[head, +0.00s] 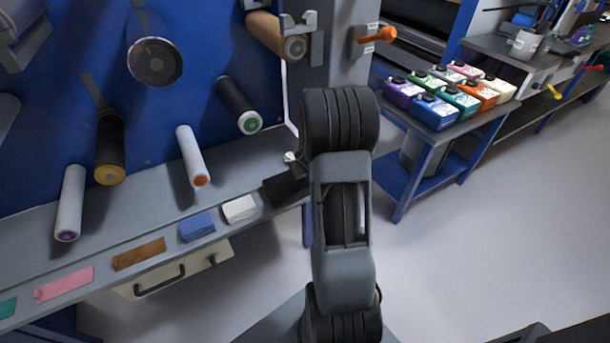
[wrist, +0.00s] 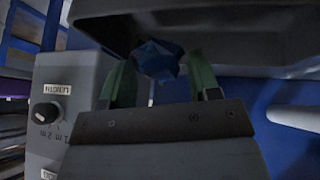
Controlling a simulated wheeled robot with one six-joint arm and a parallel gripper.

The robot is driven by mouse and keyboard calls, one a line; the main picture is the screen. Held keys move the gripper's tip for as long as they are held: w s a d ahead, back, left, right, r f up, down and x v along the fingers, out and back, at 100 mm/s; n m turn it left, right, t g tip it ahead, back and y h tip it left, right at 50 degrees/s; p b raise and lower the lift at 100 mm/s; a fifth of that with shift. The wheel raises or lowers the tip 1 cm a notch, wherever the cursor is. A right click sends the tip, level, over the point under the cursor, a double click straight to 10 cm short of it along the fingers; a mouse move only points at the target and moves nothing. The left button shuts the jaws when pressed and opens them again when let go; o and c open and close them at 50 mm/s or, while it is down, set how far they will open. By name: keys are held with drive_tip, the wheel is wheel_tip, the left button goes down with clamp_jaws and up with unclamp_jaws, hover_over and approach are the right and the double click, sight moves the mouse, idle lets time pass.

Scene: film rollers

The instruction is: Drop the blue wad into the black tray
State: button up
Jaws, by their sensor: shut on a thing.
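In the wrist view, my gripper (wrist: 159,66) has its two green fingers on either side of a crumpled dark blue wad (wrist: 158,57) and is shut on it. A dark tray-like shape, which looks like the black tray (wrist: 235,38), fills the top of that view right by the wad. I cannot tell whether the wad touches it or how high it is held. In the head view the black tray (head: 283,190) lies at the right end of the grey shelf, partly hidden by my arm. My gripper and the wad are hidden there.
A grey box with a LENGTH knob (wrist: 56,113) stands at the left in the wrist view. In the head view, blue (head: 197,227) and white (head: 240,208) pads lie on the shelf left of the tray. Rollers (head: 192,158) stick out above. Coloured bottles (head: 435,110) stand on a side table.

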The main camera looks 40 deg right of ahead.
drive_tip(key=shift+f, duration=0.2)
drive_tip(key=shift+f+b, duration=0.4)
drive_tip(key=shift+b, duration=0.1)
drive_tip(key=shift+f, duration=0.15)
drive_tip(key=o, duration=0.9)
